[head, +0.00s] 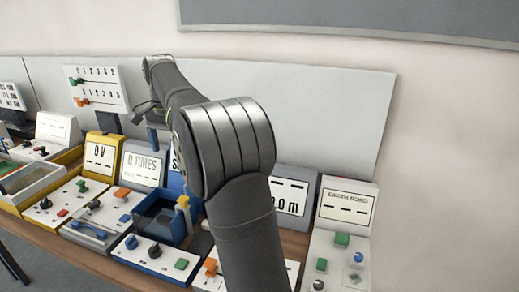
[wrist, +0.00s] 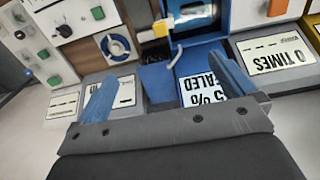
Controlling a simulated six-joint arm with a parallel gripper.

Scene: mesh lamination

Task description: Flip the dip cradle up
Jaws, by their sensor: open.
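The blue dip station (head: 143,222) stands in the row of machines, with an open dark tank and a yellow block (head: 183,201) at its right edge. In the wrist view the blue station (wrist: 238,25) is upside down at the top, with the yellow block (wrist: 154,32) and a thin bent metal rod (wrist: 174,52) beside it. I cannot clearly tell the dip cradle apart from the tank. My gripper (wrist: 168,90) is open and empty, its two blue fingers apart from the block and rod. In the head view my arm hides most of the gripper.
The station's "% sealed" display (wrist: 198,90) lies between my fingers in the wrist view. A "0 times" machine (head: 142,172) stands left of the station, and an earth bond machine (head: 347,207) at the right. A white board (head: 97,89) with green and orange pieces stands behind.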

